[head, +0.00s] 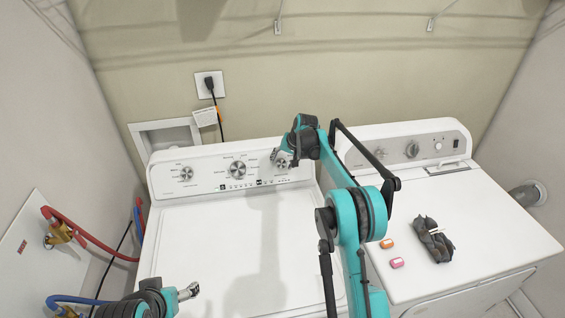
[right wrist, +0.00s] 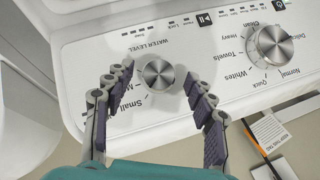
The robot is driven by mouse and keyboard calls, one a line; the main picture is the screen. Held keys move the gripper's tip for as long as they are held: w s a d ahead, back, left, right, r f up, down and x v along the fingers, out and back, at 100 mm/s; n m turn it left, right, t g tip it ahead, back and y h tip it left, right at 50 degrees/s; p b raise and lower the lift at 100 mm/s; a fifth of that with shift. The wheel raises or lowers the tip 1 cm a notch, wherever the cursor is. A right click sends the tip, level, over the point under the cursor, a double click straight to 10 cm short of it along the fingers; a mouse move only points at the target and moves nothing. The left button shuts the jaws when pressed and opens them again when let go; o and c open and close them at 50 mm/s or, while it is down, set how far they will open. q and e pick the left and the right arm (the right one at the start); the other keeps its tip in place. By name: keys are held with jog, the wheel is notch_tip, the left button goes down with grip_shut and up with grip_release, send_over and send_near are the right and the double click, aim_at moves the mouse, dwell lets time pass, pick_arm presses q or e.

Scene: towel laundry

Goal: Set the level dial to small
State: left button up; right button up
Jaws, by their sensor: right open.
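The level dial (right wrist: 158,74) is a round silver knob on the white washer's control panel, marked "WATER LEVEL", with "Small" printed beside it. In the head view it is the rightmost washer dial (head: 282,164), partly covered by my right gripper (head: 280,157). In the right wrist view the purple-padded fingers are open, one on each side of the knob, with visible gaps. Which mark the knob points at is too small to tell. My left gripper (head: 188,291) is low at the left, away from the panel; its jaw state is unclear.
The cycle dial (right wrist: 275,46) is beside the level dial; another dial (head: 187,174) is at the panel's left. A dryer (head: 460,210) stands right, bearing a dark cloth bundle (head: 433,240), an orange item (head: 387,243) and a pink item (head: 397,263). Hoses (head: 90,245) hang left.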

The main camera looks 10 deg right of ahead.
jog(key=v, duration=1.1)
jog(key=shift+s+r, duration=0.2)
jog(key=shift+r, duration=0.1)
jog(key=s+a+r+n+t+h+b, duration=0.1)
jog(key=s+b, duration=0.1)
jog(key=s, duration=0.8)
jog(key=s+a+r+n+b, duration=0.1)
jog(key=s+r+b, duration=0.1)
jog(key=s, duration=0.9)
jog(key=s+f+n+b, duration=0.1)
jog(key=s+f+b, duration=0.1)
jog(key=s+f, duration=0.5)
jog(key=s+f+n+t+h+b, duration=0.1)
jog(key=s+f, duration=0.6)
jog(key=s, duration=0.8)
jog(key=shift+s+f+h+b, duration=0.25)
jog(key=shift+s+h+b, duration=0.1)
jog(key=shift+b, duration=0.3)
